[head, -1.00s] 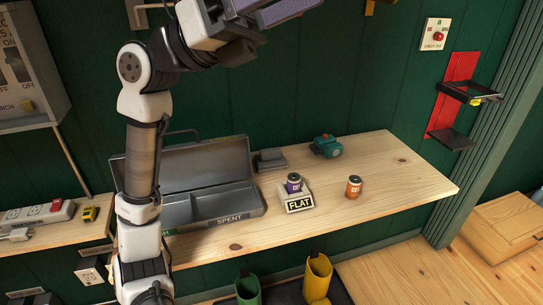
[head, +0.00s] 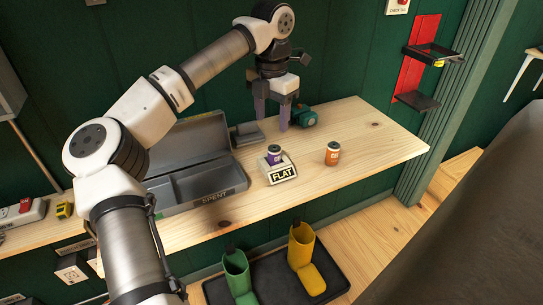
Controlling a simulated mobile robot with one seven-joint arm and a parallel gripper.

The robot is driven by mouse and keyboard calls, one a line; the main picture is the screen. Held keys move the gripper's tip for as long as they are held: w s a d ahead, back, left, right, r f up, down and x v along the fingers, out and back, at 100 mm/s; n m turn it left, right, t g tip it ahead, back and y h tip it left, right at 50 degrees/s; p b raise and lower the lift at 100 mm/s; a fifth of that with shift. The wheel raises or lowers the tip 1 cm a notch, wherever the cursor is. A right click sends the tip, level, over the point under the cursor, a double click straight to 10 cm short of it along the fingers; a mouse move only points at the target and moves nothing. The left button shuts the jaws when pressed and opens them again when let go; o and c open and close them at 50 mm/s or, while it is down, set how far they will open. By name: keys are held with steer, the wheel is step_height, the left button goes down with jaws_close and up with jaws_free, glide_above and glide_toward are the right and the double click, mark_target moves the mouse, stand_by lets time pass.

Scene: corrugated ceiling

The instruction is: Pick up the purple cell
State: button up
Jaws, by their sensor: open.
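The purple cell (head: 274,154) is a small purple can with a dark cap. It stands upright in a small holder (head: 284,174) marked FLAT on the wooden bench. My gripper (head: 272,121) points down above the back of the bench, with its two purple fingers apart and nothing between them. It is behind and above the purple cell, not touching it.
An orange cell (head: 332,153) stands on the bench right of the holder. A grey open box (head: 222,196) marked SPENT lies to the left. A teal device (head: 304,116) sits behind, close to my gripper. The bench's right part is bare.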

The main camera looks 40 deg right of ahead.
glide_above(274, 148)
steer(key=f, duration=0.5)
steer(key=shift+w+a, duration=0.15)
steer(key=shift+a, duration=0.05)
steer(key=shift+s+d+f+p, duration=0.15)
steer(key=shift+f+p, duration=0.4)
steer(key=shift+f, duration=0.8)
steer(key=shift+s+d+f+p, duration=0.1)
steer(key=shift+f+p, duration=0.45)
steer(key=shift+f, duration=0.75)
steer(key=shift+c, duration=0.5)
steer(key=shift+r, duration=0.1)
steer(key=c, duration=1.1)
